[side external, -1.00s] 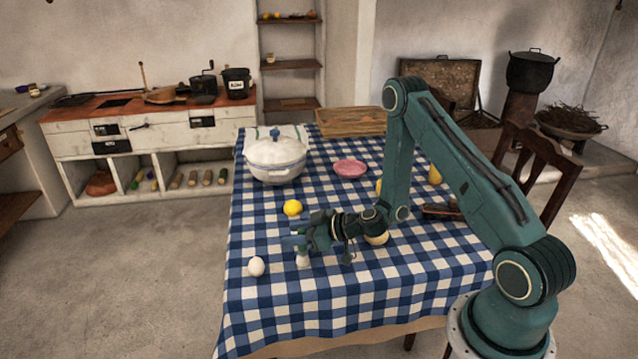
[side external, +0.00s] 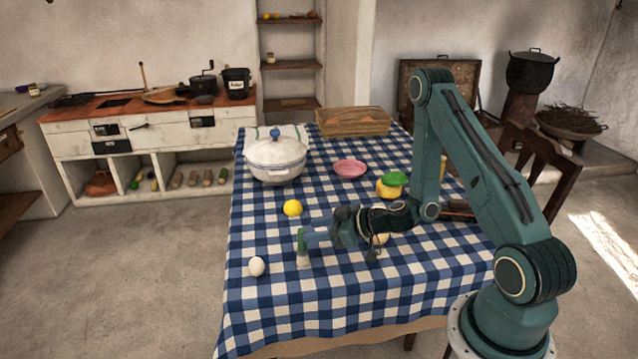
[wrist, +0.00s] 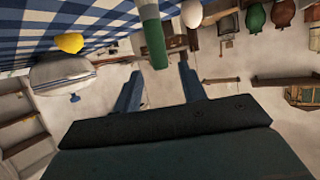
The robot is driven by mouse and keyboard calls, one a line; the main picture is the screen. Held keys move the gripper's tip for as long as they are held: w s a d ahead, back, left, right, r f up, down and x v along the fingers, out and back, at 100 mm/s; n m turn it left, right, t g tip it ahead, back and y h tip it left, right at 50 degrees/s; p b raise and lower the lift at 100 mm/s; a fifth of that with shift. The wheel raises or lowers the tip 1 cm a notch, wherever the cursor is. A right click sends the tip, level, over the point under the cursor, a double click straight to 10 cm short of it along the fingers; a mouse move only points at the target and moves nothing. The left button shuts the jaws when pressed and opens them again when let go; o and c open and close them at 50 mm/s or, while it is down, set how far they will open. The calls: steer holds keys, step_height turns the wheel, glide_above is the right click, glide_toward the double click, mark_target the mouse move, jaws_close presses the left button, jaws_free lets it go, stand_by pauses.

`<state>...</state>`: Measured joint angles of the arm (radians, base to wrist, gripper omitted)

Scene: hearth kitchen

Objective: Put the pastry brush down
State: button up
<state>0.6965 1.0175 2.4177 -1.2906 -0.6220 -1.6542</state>
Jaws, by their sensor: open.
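The pastry brush (side external: 302,243) stands upright on the checked cloth, bristles down and green handle up, between the lemon and the egg. My gripper (side external: 311,236) is open just to the right of the handle, level with its upper part. In the wrist view, the green handle (wrist: 153,40) shows beyond the fingertips, in line with the gap between the two spread fingers of my gripper (wrist: 158,72). Nothing is clamped between them.
A yellow lemon (side external: 292,208) lies behind the brush and a white egg (side external: 257,266) to its left. A white lidded tureen (side external: 276,158), a pink plate (side external: 350,168) and a wooden tray (side external: 352,122) are farther back. The cloth's front (side external: 300,310) is clear.

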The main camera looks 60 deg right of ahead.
steer(key=shift+s+d+r, duration=0.15)
steer(key=shift+s+r, duration=0.15)
steer(key=shift+s, duration=0.3)
steer(key=s+a+r+n+g+y, duration=0.2)
steer(key=s+a+r+n+g, duration=0.35)
steer(key=a+r, duration=0.65)
steer(key=s+d+r+m+g+h, duration=0.1)
steer(key=s+d+r+m+h, duration=0.1)
steer(key=s+r, duration=0.4)
steer(key=s+d+r+m+h, duration=0.2)
steer(key=s+r+m+h, duration=0.2)
steer(key=s+r+m, duration=0.3)
steer(key=s, duration=0.5)
steer(key=shift+r+g, duration=0.15)
steer(key=shift+g, duration=0.2)
steer(key=shift+o, duration=0.2)
